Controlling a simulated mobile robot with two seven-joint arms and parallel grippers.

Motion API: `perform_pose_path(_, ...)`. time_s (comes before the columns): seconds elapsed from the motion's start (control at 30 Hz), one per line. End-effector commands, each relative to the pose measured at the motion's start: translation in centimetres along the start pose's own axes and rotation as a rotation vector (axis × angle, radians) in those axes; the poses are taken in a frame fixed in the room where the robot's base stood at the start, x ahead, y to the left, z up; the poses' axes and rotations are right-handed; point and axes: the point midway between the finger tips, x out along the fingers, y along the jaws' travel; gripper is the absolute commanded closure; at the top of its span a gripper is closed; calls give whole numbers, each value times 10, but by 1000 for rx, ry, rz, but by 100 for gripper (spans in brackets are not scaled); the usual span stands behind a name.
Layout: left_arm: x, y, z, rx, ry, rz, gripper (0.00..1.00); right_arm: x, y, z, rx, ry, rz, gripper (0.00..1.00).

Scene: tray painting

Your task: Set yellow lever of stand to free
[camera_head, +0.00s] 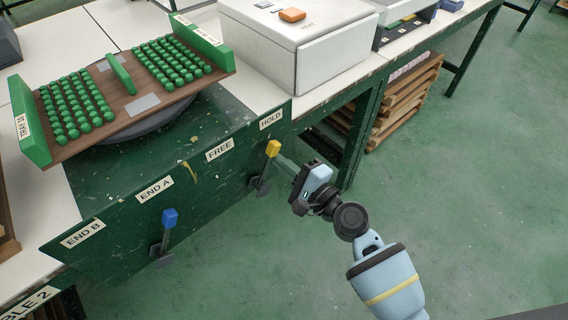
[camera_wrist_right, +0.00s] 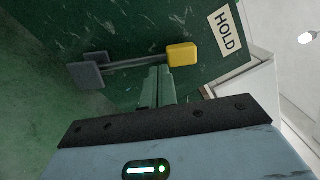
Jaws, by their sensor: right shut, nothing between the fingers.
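The yellow lever (camera_head: 272,149) stands on the front of the green stand (camera_head: 110,212), tilted toward the HOLD label (camera_head: 271,119). The FREE label (camera_head: 220,149) is to its left. My right gripper (camera_head: 281,160) is shut and empty, its fingertips close beside the lever on its right in the head view. In the right wrist view the yellow knob (camera_wrist_right: 183,54) sits just beyond the closed fingertips (camera_wrist_right: 158,70); I cannot tell whether they touch. The lever's rod runs left to a grey bracket (camera_wrist_right: 88,70). My left gripper is not in view.
A blue lever (camera_head: 169,218) stands below the END A label (camera_head: 155,189), with END B (camera_head: 83,233) further left. A brown tray with green balls (camera_head: 140,101) rests above the stand. A white box (camera_head: 290,50) is behind. Open floor (camera_head: 460,180) lies to the right.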

Motion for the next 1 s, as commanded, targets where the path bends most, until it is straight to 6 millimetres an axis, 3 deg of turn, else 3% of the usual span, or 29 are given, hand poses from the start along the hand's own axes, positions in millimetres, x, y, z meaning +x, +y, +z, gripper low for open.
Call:
perform_pose_path(0.43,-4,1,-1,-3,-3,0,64,1,-6,26,-347,-4,16,100)
perform_pose_path(1.0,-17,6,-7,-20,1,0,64,3,8,64,-816,-2,39,100)
